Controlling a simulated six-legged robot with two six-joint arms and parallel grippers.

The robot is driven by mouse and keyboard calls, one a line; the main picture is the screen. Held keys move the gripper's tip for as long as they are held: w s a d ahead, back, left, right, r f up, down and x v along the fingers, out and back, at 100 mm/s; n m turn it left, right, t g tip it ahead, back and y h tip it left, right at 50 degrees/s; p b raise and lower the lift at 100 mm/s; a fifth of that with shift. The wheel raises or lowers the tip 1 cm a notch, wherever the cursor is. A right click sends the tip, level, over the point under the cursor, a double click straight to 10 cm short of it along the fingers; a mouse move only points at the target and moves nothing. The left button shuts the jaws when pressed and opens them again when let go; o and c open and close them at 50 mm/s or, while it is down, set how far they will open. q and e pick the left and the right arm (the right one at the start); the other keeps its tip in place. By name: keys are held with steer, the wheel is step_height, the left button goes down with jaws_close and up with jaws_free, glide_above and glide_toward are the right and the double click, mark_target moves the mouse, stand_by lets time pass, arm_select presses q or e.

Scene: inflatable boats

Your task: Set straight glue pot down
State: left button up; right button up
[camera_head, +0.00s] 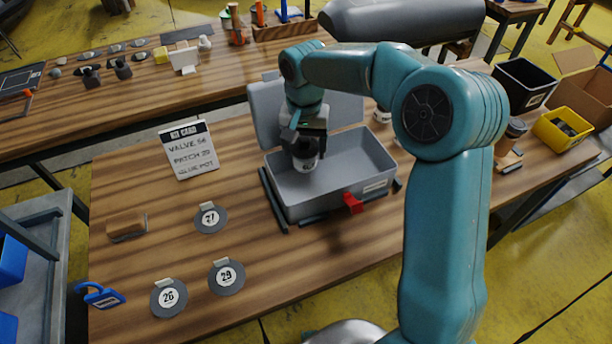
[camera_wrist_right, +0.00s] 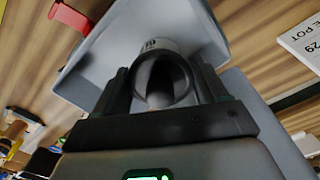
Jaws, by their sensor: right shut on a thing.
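My right gripper (camera_head: 305,143) is shut on a small pot (camera_head: 306,163) with a white label and a dark rim. It holds the pot inside the left part of a grey open box (camera_head: 345,160). The pot looks roughly upright; I cannot tell whether it touches the box floor. In the right wrist view the pot (camera_wrist_right: 161,78) sits between the two fingers of the gripper (camera_wrist_right: 165,90), its dark round opening facing the camera. The grey box (camera_wrist_right: 205,38) lies beyond it. My left gripper is not in view.
A card (camera_head: 188,150) reading "VALVE", "PATCH 29" and "GLUE POT" stands left of the box. Round numbered patches (camera_head: 227,277) and a brown block (camera_head: 126,226) lie on the wooden table. A red clip (camera_head: 352,203) is on the box front. A yellow bin (camera_head: 563,130) stands right.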

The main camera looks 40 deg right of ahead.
step_height(320, 180, down, 10)
steer(key=shift+f, duration=0.1)
stand_by(0.4)
steer(key=shift+f, duration=0.2)
steer(key=o, duration=1.1)
steer(key=shift+o, duration=0.2)
steer(key=shift+r, duration=0.15)
step_height(320, 180, up, 12)
steer(key=shift+f, duration=0.25)
steer(key=shift+r, duration=0.35)
